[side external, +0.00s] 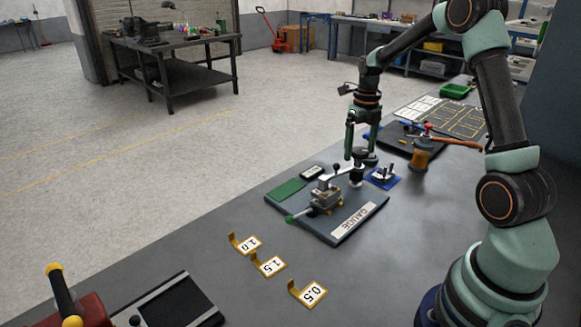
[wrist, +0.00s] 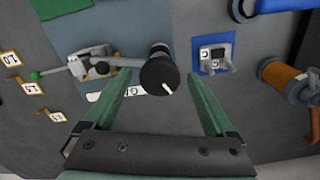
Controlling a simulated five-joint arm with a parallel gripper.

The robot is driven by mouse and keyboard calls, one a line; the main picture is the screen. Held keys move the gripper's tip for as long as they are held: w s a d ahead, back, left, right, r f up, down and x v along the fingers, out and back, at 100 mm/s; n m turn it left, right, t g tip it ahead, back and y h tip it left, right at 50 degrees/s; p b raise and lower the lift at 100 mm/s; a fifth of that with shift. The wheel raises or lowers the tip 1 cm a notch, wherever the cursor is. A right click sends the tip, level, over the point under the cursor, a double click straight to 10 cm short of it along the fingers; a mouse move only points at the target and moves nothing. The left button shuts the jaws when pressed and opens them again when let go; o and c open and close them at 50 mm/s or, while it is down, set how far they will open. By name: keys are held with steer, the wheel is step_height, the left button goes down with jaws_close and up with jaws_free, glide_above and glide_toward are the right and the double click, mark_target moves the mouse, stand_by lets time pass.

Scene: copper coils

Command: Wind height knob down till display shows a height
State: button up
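The gauge board (side external: 352,222) lies on the bench, carrying a metal gauge (side external: 323,198) with a green-tipped rod and a lever arm. A small display (side external: 313,172) with a pale face sits at its far edge; its reading is too small to make out. The height knob (wrist: 160,75) is a black round cylinder with a white mark on top, at the end of the gauge's arm; it also shows in the side view (side external: 356,180). My gripper (side external: 361,155) points down above the knob. In the wrist view, its open fingers (wrist: 161,72) stand either side of the knob, with gaps.
A green pad (side external: 286,190) lies on the board. Yellow tags (side external: 269,264) lie in front. A blue plate with a small fixture (side external: 383,178) and a copper coil spool (side external: 424,153) stand close behind, to the right.

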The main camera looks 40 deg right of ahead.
steer(key=shift+r, duration=3.5)
